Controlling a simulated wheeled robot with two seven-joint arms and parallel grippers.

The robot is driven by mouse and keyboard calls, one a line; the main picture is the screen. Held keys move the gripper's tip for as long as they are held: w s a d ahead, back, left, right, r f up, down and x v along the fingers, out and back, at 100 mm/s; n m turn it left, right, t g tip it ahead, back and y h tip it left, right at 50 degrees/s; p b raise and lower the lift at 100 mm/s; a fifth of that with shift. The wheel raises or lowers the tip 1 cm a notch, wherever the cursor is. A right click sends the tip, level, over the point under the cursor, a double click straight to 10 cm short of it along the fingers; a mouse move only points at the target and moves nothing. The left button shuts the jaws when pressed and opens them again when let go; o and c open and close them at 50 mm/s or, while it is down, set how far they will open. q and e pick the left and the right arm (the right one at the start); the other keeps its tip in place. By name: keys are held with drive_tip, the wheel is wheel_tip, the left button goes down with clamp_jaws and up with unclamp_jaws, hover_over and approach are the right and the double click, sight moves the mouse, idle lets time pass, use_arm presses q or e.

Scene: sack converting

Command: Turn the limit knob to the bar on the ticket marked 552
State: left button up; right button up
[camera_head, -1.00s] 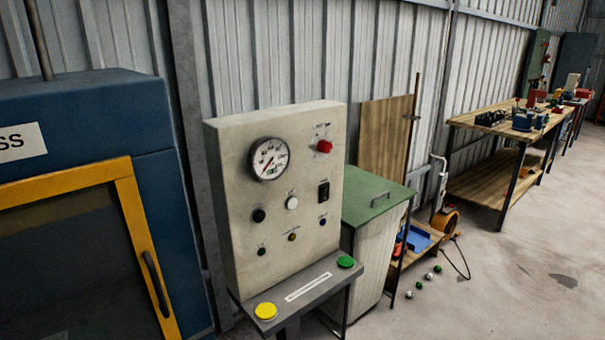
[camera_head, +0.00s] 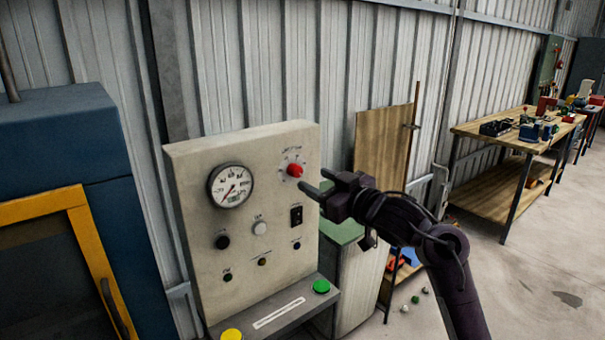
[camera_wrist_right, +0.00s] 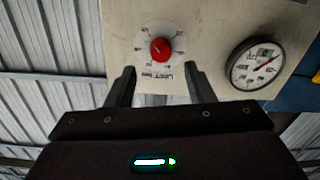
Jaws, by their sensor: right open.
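The limit knob (camera_head: 295,170) is red and sits at the upper right of the pale control panel (camera_head: 185,205), on a small marked dial. In the right wrist view the red knob (camera_wrist_right: 161,50) lies ahead of the fingertips, with marks around it too small to read. My right gripper (camera_head: 316,188) is open and empty, just right of and below the knob, apart from it. In the right wrist view its two fingers (camera_wrist_right: 160,72) point at the panel on either side below the knob. No ticket marked 552 can be made out. My left gripper is not in view.
A round gauge (camera_head: 231,187) sits left of the knob. A white button (camera_head: 259,228), a black switch (camera_head: 296,215) and other small controls lie below. A green button (camera_head: 321,286) and a yellow button (camera_head: 231,335) are on the shelf. A green-topped cabinet (camera_head: 342,228) stands at right.

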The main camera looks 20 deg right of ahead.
sight(299, 173)
drive_tip(key=p+x, duration=0.1)
drive_tip(key=x, duration=0.4)
drive_tip(key=shift+w+a, duration=0.1)
drive_tip(key=shift+a, duration=0.05)
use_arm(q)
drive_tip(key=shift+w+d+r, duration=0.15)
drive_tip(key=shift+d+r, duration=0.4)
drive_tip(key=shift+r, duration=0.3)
use_arm(e)
drive_tip(key=shift+w, duration=0.3)
drive_tip(key=c, duration=1)
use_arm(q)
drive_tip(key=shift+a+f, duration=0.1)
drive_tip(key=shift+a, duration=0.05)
